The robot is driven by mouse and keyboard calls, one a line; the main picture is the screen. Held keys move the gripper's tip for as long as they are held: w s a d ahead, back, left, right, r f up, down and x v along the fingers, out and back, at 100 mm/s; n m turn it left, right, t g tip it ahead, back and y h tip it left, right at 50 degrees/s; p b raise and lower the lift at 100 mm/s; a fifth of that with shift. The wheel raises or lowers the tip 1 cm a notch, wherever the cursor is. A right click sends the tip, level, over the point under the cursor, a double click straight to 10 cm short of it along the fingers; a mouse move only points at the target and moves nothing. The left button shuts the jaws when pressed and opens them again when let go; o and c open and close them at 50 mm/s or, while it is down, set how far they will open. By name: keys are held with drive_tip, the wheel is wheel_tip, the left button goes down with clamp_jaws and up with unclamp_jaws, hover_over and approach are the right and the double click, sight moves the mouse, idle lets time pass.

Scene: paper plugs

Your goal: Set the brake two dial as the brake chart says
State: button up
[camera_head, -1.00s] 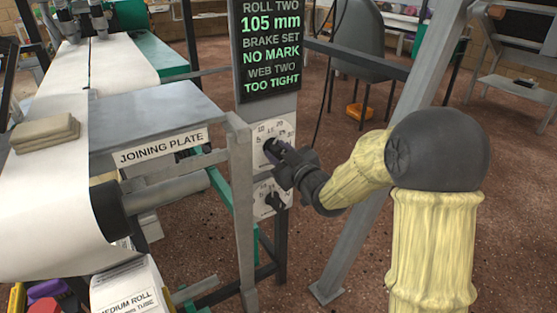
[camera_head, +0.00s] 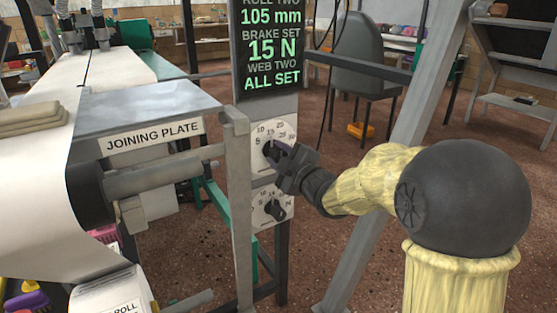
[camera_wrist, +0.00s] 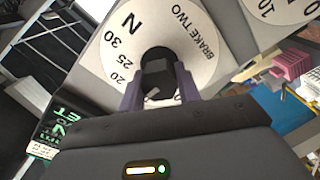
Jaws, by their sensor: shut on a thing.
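The brake two dial (camera_head: 268,131) is a pale plate with numbers on the grey post, the upper of two dials. In the wrist view its plate (camera_wrist: 196,38) reads BRAKE TWO, N, 20, 25, 30. My gripper (camera_head: 277,151) reaches it from the right and is shut on its dark knob (camera_wrist: 157,72), one finger on each side. The fingers hide much of the knob and part of the scale. The display (camera_head: 270,50) above reads 105 mm, BRAKE SET 15 N, WEB TWO ALL SET. I cannot make out a brake chart.
A second dial (camera_head: 271,207) with a dark knob sits just below. The joining plate (camera_head: 150,100), a roller and a white paper web stand to the left. A slanted grey strut (camera_head: 375,215) stands close to my arm. A chair (camera_head: 360,65) is behind.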

drive_tip(key=shift+f, duration=0.15)
drive_tip(key=o, duration=1)
drive_tip(key=shift+s, duration=0.1)
drive_tip(key=p+v, duration=0.3)
drive_tip(key=v, duration=1.4)
drive_tip(key=shift+s+d, duration=0.15)
